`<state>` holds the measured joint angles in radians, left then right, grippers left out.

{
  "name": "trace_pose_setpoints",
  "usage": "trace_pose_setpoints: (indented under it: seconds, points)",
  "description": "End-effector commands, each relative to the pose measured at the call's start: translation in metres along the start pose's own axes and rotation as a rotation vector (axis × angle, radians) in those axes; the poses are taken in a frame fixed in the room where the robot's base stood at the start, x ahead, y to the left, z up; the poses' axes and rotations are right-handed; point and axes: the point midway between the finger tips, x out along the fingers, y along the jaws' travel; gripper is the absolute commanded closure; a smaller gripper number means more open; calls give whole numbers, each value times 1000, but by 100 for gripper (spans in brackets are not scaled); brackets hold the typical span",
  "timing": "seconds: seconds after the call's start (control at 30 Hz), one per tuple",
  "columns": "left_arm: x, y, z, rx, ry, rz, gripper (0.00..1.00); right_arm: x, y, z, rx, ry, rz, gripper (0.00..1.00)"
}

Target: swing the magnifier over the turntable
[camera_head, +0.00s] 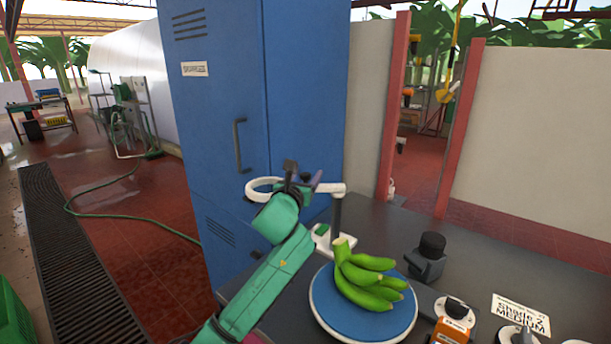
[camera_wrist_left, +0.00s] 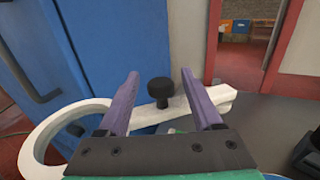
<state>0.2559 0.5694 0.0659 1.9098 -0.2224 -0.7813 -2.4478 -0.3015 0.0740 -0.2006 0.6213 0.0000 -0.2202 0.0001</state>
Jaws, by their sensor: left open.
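The white magnifier (camera_head: 262,196) is a ring on a flat arm, held on a dark post above a small white base. Its ring points left, toward the blue cabinet, away from the turntable (camera_head: 318,305). The turntable is a blue disc with a pale rim, bearing a bunch of green bananas (camera_head: 365,283). My left gripper (camera_head: 303,174) is open at the magnifier's arm. In the left wrist view, a black knob (camera_wrist_left: 160,88) on the white arm (camera_wrist_left: 218,97) shows between the spread purple fingers; I cannot tell whether they touch it. The ring (camera_wrist_left: 38,138) lies at left.
The tall blue cabinet (camera_head: 215,110) stands close behind and left of the magnifier. On the grey table, a black device (camera_head: 428,258), an orange device (camera_head: 453,325) and a label card (camera_head: 522,315) stand right of the turntable. The table's far right is clear.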

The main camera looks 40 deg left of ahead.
Motion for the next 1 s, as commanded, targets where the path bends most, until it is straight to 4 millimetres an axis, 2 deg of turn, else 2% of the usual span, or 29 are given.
trace_pose_setpoints:
  seconds: [0.03,0.17,0.2,1.0]
  points:
    - [0,0,0,0,0,0,45,0,0,0,0,-1,0,7]
    - [0,0,0,0,0,0,94,0,0,1,-1,-2,0,7]
    - [0,0,0,0,0,0,100,0,1,1,-1,-2,1,7]
    - [0,0,-1,0,2,0,100,0,6,1,-2,-2,8,7]
